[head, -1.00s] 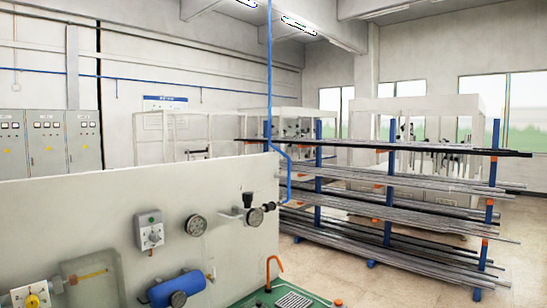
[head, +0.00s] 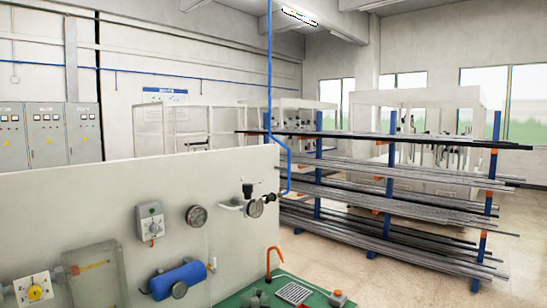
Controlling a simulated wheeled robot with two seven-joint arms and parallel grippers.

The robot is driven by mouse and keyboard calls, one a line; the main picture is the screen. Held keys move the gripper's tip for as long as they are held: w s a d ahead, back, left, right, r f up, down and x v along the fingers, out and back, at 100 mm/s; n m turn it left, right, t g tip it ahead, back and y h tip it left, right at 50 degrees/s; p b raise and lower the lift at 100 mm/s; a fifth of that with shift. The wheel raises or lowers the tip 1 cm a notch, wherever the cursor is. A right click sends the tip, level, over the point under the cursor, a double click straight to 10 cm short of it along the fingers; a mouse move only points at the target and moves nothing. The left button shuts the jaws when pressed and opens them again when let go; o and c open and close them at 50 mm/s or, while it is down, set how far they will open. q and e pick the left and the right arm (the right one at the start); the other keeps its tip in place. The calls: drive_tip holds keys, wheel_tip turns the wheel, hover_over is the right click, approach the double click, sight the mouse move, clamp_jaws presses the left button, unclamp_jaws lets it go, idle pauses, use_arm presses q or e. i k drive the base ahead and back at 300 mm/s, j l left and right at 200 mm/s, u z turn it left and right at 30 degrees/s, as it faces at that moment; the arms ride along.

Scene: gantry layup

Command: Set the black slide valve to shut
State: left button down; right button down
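On the white panel (head: 100,205), near its right end, a white pipe fitting carries a black handle (head: 247,190) standing up. To the right of it are a round gauge (head: 255,208) and a small black fitting (head: 270,198) at the foot of the blue pipe (head: 287,165). I cannot tell which black part is the slide valve, nor its position, at this size. Neither of my grippers is in view.
The panel also carries a grey switch box (head: 150,221), a second gauge (head: 196,216), a blue cylinder (head: 178,280) and a yellow dial (head: 34,289). A green bench top (head: 237,300) with an orange hook (head: 272,258) lies below. A pipe rack (head: 388,190) stands behind, right.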

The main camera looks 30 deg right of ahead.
sight(272, 197)
drive_tip(key=i+l, duration=0.1)
drive_tip(key=l, duration=0.3)
drive_tip(key=i+l+u, duration=0.1)
drive_tip(key=l, duration=0.3)
drive_tip(key=i+l, duration=0.15)
drive_tip(key=l, duration=0.3)
drive_tip(key=i+l+u, duration=0.1)
drive_tip(key=l, duration=0.3)
